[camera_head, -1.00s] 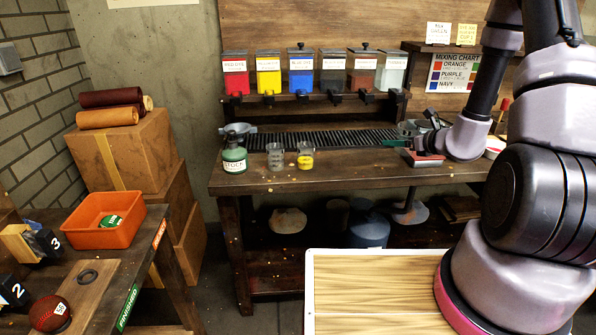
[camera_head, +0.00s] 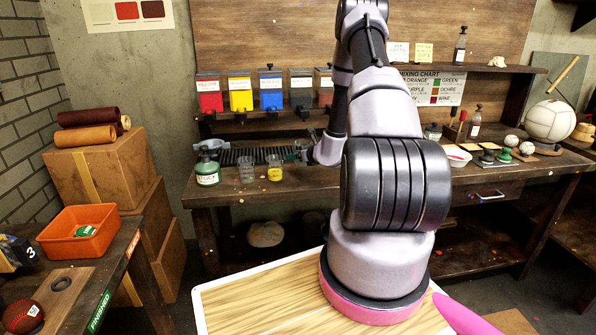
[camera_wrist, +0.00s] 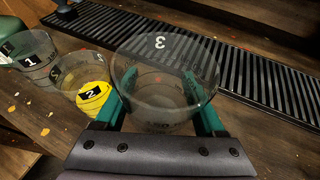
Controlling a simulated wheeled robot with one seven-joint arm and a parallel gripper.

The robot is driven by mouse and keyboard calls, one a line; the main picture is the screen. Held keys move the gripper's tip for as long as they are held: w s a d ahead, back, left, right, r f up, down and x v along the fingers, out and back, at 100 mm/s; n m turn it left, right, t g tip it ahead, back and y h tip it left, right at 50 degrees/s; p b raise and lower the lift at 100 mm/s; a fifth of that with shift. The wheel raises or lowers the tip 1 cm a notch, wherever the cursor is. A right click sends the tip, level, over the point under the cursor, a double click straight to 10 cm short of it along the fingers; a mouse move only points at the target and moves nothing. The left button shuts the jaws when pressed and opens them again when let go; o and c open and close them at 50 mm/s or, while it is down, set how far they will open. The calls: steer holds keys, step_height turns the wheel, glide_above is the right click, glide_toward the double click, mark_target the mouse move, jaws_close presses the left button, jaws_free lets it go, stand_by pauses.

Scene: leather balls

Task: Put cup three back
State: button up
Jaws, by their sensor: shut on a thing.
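Cup three (camera_wrist: 165,85) is a clear, empty-looking cup with a white 3 on its wall. In the wrist view my gripper (camera_wrist: 165,100) has its green fingers on both sides of it, shut on it. Whether its base touches the bench I cannot tell. Cup two (camera_wrist: 88,92), with yellow in it, stands just to its left, and clear cup one (camera_wrist: 32,55) stands further left. In the head view cup one (camera_head: 246,169) and cup two (camera_head: 275,168) stand on the bench, and my gripper (camera_head: 303,151) is just right of them, small and partly hidden by my arm.
A slatted drain grate (camera_wrist: 240,60) runs behind the cups. A green stock jar (camera_head: 207,168) stands left of cup one. Dye dispensers (camera_head: 270,92) hang above the bench (camera_head: 225,190).

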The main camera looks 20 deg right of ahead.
mark_target(299, 174)
steer(key=shift+d+f, duration=0.15)
steer(key=shift+f, duration=2.5)
steer(key=o, duration=1.4)
steer(key=shift+f, duration=0.15)
